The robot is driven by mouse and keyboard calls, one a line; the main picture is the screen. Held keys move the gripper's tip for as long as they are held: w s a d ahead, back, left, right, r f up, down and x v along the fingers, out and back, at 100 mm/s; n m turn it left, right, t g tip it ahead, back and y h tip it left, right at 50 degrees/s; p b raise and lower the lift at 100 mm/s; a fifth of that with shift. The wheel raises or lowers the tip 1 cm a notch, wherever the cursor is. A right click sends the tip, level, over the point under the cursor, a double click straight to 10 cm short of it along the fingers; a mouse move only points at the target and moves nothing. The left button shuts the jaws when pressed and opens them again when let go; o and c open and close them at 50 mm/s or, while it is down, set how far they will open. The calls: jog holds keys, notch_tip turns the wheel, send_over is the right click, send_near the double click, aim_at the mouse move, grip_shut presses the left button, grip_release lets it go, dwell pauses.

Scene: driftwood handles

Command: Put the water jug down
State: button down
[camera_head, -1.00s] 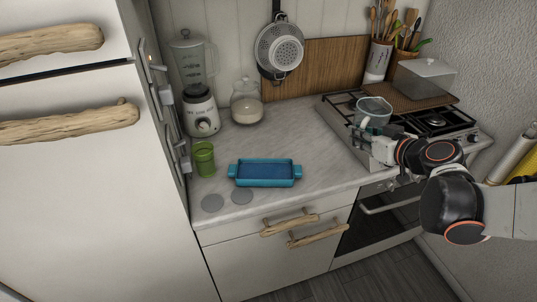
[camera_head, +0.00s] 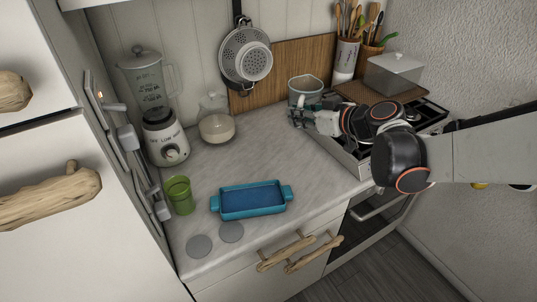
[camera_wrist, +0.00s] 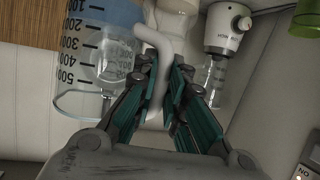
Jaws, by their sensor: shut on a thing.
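The water jug (camera_head: 306,90) is a clear, greyish measuring jug. It appears upright near the back of the counter, beside the stove's left edge. In the wrist view the jug (camera_wrist: 85,70) shows dark measuring marks and a pale handle (camera_wrist: 148,36). My gripper (camera_head: 300,117) is shut on that handle, with the teal-padded fingers (camera_wrist: 167,75) on both sides of it. Whether the jug's base touches the surface below is hidden by my gripper.
The grey counter (camera_head: 262,150) is clear in the middle. A blue baking dish (camera_head: 251,201), a green cup (camera_head: 180,195), a blender (camera_head: 163,138) and a glass jar (camera_head: 216,122) stand on it.

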notch_tip(320, 180, down, 19)
jog(key=b, duration=0.6)
jog(key=shift+r+b, duration=0.2)
jog(key=shift+b, duration=0.15)
jog(key=shift+f, duration=0.1)
jog(key=c, duration=1.6)
grip_release()
jog(key=shift+c, duration=0.2)
